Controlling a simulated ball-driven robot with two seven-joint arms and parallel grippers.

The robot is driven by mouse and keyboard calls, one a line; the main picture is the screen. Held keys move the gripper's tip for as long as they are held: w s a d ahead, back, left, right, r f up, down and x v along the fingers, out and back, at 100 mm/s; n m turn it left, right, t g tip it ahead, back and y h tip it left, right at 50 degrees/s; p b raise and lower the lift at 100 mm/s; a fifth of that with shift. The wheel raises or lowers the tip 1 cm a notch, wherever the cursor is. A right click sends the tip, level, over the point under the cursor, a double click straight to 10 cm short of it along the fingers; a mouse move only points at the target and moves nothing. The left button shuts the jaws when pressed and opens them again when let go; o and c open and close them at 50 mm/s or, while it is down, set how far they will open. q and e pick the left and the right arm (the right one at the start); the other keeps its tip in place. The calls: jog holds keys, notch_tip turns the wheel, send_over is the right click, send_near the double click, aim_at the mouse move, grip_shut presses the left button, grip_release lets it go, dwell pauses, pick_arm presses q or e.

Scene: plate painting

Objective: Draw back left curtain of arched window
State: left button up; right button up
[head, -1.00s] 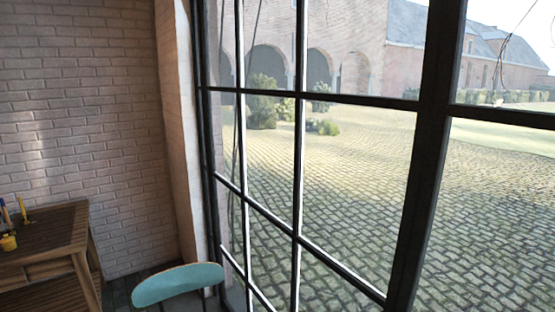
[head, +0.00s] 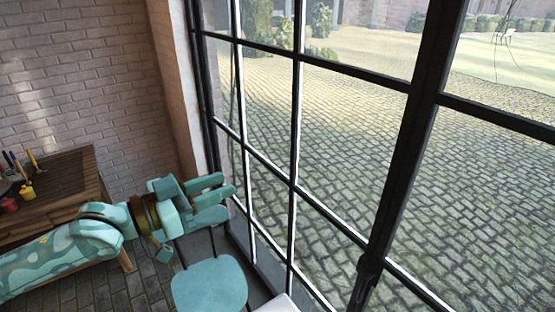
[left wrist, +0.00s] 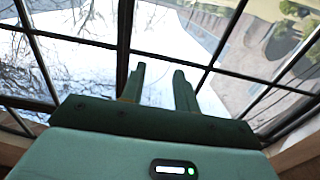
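The tall window (head: 408,150) fills the right of the head view, with dark metal bars and large panes. Its bars also show in the left wrist view (left wrist: 75,40). No curtain can be made out in either view, and the arch is out of the head view. My left gripper (head: 228,200) reaches in from the left, in front of the window's lower left part. In the left wrist view its two fingers (left wrist: 158,75) stand apart with nothing between them, pointing toward the panes. My right gripper is not in view.
A teal chair (head: 209,284) stands below my left gripper, close to the window. A wooden table (head: 65,185) with brushes and small paint pots stands at the left by the brick wall (head: 85,80). A dark handle-like part (head: 368,272) sits low on the thick window bar.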

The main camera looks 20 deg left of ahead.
aim_at(271, 166)
pick_arm(q)
jog(key=p+x, duration=0.3)
jog(key=x, duration=1.1)
grip_shut()
